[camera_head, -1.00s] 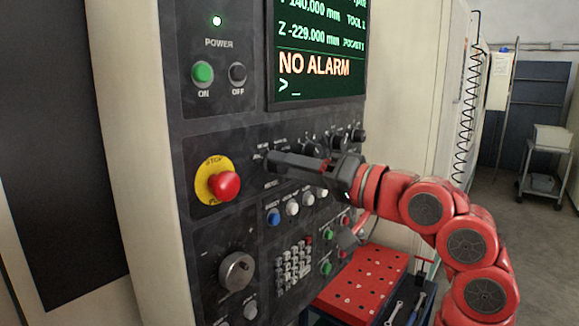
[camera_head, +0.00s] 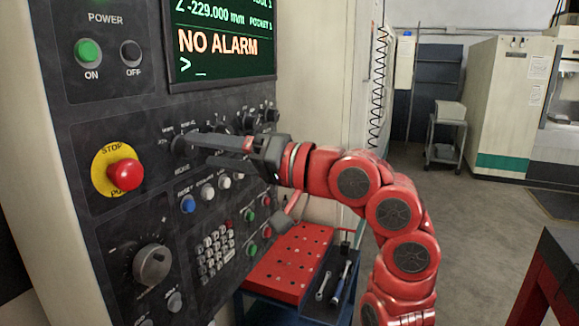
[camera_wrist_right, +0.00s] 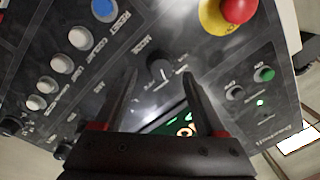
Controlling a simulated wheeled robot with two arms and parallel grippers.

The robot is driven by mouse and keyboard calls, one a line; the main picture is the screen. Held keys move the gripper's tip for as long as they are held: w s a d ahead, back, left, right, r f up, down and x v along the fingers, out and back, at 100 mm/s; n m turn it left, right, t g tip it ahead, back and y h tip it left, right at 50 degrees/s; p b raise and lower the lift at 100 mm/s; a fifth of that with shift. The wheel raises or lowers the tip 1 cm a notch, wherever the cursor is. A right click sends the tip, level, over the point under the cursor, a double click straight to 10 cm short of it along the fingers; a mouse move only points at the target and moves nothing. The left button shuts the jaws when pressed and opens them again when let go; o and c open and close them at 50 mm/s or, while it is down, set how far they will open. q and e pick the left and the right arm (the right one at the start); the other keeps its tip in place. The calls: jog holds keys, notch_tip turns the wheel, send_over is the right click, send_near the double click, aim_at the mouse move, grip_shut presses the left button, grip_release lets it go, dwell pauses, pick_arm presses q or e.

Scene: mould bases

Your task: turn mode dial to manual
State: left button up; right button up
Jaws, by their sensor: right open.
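The mode dial (camera_head: 184,145) is a black knob on the dark control panel, right of the red stop button. It also shows in the wrist view (camera_wrist_right: 160,69), upside down, below the MODE label. The small position labels around it are too blurred to read, so I cannot tell its setting. My right gripper (camera_head: 204,150) is open, its long dark fingers pointing at the dial from the right. In the wrist view the fingertips (camera_wrist_right: 160,76) lie on either side of the dial with visible gaps, and I cannot tell how near they are in depth. My left gripper is out of view.
The red stop button (camera_head: 125,174) on its yellow ring juts out left of the dial. Coloured push buttons (camera_head: 207,193) and a keypad (camera_head: 215,252) lie below. The screen (camera_head: 222,40) reads NO ALARM. A red perforated tray (camera_head: 287,262) and wrenches (camera_head: 340,285) stand lower right.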

jog(key=b+v, duration=0.2)
jog(key=v, duration=1.2)
jog(key=shift+d, duration=0.3)
